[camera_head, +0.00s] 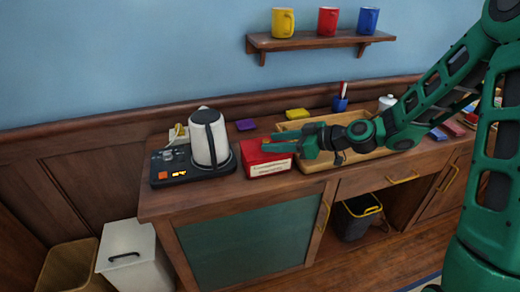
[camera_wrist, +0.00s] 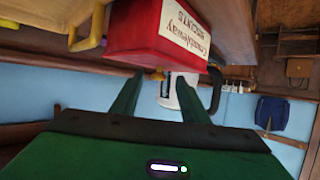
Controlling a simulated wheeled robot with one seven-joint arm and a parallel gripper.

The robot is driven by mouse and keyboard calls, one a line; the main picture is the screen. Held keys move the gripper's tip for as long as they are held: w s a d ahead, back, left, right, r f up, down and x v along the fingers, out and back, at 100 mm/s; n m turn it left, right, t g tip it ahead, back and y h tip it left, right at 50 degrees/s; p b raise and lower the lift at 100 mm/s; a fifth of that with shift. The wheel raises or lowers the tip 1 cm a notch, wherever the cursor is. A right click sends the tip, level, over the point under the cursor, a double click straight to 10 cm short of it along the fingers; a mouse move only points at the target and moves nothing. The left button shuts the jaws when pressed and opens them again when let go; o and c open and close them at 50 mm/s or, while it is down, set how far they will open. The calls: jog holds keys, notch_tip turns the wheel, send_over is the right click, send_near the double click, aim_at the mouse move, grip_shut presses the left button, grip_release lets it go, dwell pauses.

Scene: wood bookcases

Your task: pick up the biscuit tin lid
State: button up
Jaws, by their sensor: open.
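The red biscuit tin (camera_head: 250,164) stands on the wooden cabinet, with a pale label on its front. It also shows upside down in the wrist view (camera_wrist: 145,30). The lid (camera_head: 252,147) is on top of the tin and partly hidden by my fingers. A small gold-coloured knob (camera_wrist: 156,74) on the lid shows in the wrist view. My gripper (camera_head: 276,143) is open and reaches in from the right, at the height of the lid. In the wrist view its fingers (camera_wrist: 157,88) point toward the tin, one on each side of the knob. I cannot tell whether they touch it.
A white kettle (camera_head: 202,140) on a black base (camera_head: 170,176) stands left of the tin. A wooden tray (camera_head: 310,181) lies to the right under my arm. Yellow (camera_head: 297,113) and purple (camera_head: 245,125) items lie behind. A shelf with mugs (camera_head: 310,41) hangs above.

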jog(key=shift+x, duration=0.85)
grip_shut()
jog(key=shift+r, duration=0.1)
